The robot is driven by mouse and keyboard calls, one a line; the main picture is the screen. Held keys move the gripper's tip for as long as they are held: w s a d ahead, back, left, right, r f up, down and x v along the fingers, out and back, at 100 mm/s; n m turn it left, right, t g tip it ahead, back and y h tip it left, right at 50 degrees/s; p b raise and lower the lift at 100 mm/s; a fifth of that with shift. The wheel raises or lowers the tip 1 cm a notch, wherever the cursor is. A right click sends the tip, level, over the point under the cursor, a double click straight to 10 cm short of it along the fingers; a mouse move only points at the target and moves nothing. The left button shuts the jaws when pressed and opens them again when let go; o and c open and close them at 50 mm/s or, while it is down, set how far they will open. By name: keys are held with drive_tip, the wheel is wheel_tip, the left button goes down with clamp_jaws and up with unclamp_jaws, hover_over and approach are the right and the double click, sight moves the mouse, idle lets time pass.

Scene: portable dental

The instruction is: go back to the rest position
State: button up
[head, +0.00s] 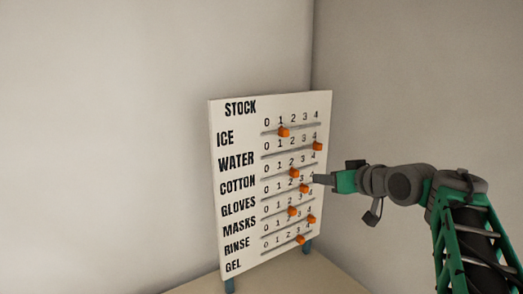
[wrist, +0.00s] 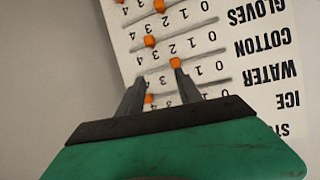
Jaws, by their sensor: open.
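The white stock board (head: 225,180) stands upright on its feet, with several printed rows and an orange slider on each. My gripper (head: 318,180) reaches in from the right, its tips in front of the board's right edge by the cotton and gloves rows. In the wrist view my gripper (wrist: 157,75) is open, with dark fingers apart and nothing held. The cotton slider (wrist: 175,63) appears right at one fingertip; I cannot tell whether they touch. The water slider (wrist: 149,99) shows between the fingers, partly hidden. The gloves slider (wrist: 150,41) lies beyond the fingertips.
The board stands on a pale tabletop (head: 275,278) near the corner of two bare walls. The ice slider (head: 283,132) is near 1. The gel slider (head: 300,240) is at the bottom. The space above and right of my arm looks clear.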

drive_tip(key=s+d+f+m+g+h, duration=0.2)
drive_tip(key=d+f, duration=0.1)
drive_tip(key=f, duration=0.4)
drive_tip(key=s+d+f+m+g+h, duration=0.1)
drive_tip(key=s+d+f+g, duration=0.15)
drive_tip(key=f, duration=0.45)
drive_tip(key=s+d+f+m+g+h, duration=0.1)
drive_tip(key=s+f+m+g, duration=0.2)
drive_tip(key=s+f, duration=0.7)
drive_tip(key=s+a+f+g+p, duration=0.1)
drive_tip(key=s+a+f+g, duration=0.2)
drive_tip(key=s, duration=0.4)
drive_tip(key=s+a+f+g+p, duration=0.1)
drive_tip(key=s+a+f, duration=0.1)
drive_tip(key=s+a, duration=0.4)
drive_tip(key=a+r+n+t, duration=0.1)
drive_tip(key=a+r+n, duration=0.2)
drive_tip(key=a, duration=0.2)
drive_tip(key=shift+w+a+r+t, duration=0.2)
drive_tip(key=shift+w+a+t, duration=0.05)
drive_tip(key=shift+t, duration=0.1)
